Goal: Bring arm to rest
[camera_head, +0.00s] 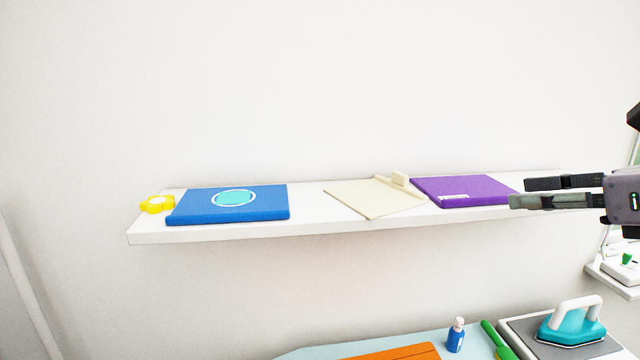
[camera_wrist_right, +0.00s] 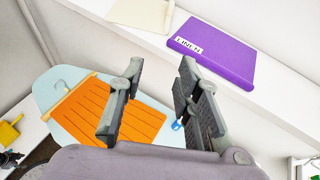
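My right gripper (camera_head: 519,193) comes in from the right in the head view, in front of the right end of the white shelf (camera_head: 340,227). In the right wrist view (camera_wrist_right: 159,70) its two fingers stand apart with nothing held between them. A purple folded item (camera_head: 462,190) lies flat on the shelf just left of the fingertips. In the wrist view the purple item (camera_wrist_right: 212,50) shows a white label and lies beyond the fingers. My left gripper is not in view.
A cream board (camera_head: 372,198), a blue folded item (camera_head: 230,208) and a yellow roll (camera_head: 157,204) are on the shelf. Below are an orange piece (camera_head: 395,353) on a light blue board, a blue bottle (camera_head: 456,335) and a teal iron (camera_head: 572,328). The wall above is clear.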

